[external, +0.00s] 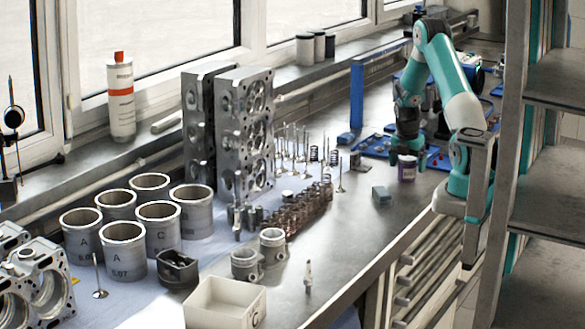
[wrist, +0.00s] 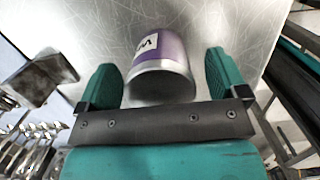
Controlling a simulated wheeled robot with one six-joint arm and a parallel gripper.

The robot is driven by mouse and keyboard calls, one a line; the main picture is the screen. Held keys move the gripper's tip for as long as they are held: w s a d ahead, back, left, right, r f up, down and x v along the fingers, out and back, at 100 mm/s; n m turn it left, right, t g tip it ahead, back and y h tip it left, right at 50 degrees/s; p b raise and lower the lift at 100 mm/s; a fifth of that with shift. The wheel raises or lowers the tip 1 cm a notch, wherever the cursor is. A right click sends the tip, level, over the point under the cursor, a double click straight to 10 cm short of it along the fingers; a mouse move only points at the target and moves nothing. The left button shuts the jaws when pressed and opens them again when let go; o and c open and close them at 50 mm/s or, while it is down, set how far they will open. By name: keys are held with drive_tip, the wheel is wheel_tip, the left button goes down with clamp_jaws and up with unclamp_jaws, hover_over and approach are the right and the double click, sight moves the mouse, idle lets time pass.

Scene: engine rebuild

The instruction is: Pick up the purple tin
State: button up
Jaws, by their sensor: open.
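The purple tin (external: 407,171) stands on the grey workbench near its front edge, at the right in the external view. In the wrist view the tin (wrist: 162,68) has a purple band, a white label and a silvery rim. My gripper (external: 407,150) is right at the tin, pointing down from above. In the wrist view my gripper (wrist: 160,65) is open, with one teal finger on each side of the tin and a visible gap on both sides. Part of the tin is hidden behind the gripper in the external view.
A small blue-grey block (external: 382,195) lies left of the tin. Behind are blue trays (external: 375,147) with parts. Valves and springs (external: 300,148) stand further left, beside a cylinder head (external: 245,135). A shelf rack (external: 545,145) rises at the right. The bench front edge is close.

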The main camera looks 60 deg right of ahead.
drive_tip(key=shift+f, duration=0.15)
drive_tip(key=c, duration=1.1)
drive_tip(key=shift+c, duration=0.4)
